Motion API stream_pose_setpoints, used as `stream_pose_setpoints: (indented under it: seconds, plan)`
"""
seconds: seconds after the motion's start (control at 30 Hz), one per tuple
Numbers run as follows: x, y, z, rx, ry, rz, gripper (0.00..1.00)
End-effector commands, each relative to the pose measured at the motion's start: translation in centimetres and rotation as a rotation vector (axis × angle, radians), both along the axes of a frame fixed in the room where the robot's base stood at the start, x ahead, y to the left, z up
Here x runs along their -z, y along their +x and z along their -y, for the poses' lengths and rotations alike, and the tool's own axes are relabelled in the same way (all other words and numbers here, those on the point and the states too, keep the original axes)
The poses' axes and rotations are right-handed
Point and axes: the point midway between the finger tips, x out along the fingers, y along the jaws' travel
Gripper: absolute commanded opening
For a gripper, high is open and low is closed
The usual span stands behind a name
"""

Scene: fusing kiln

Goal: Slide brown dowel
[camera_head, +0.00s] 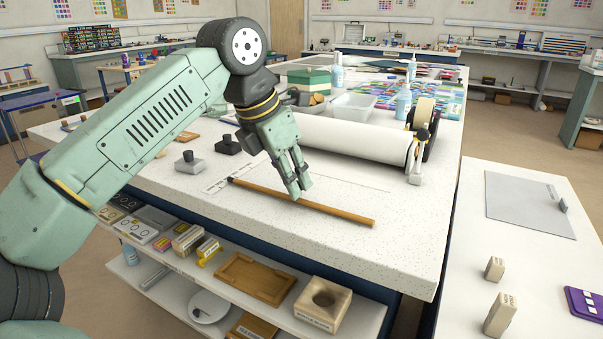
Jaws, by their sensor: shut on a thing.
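The brown dowel (335,211) is a long thin rod lying on the speckled white worktop (420,240), slanting from the middle left towards the front right edge.
A large white roll (350,136) lies behind the dowel, with a tape dispenser (424,117) at its right end. A black block (228,144) and a grey block (190,163) with knobs stand to the left. The worktop in front of the dowel is clear.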

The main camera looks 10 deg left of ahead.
Motion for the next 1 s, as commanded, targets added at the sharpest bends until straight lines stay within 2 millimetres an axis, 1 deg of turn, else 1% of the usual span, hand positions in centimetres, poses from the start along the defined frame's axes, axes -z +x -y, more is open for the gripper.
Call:
stream_pose_setpoints:
  seconds: [0.1, 0.2, 0.6, 0.63, 0.77, 1.0]
  plan:
    - [0.1, -1.1, -0.3, 0.002, -0.002, 0.001, 0.00]
    - [0.0, -1.6, -0.4, 0.002, -0.002, 0.001, 0.00]
    - [0.0, -1.8, -0.5, 0.002, -0.002, 0.001, 0.00]
    - [0.0, -1.8, -0.5, 0.002, -0.002, 0.001, 0.21]
    - [0.0, -1.8, -0.5, 0.001, -0.003, 0.000, 0.30]
    - [0.0, -1.8, -0.6, 0.000, -0.001, 0.000, 0.30]
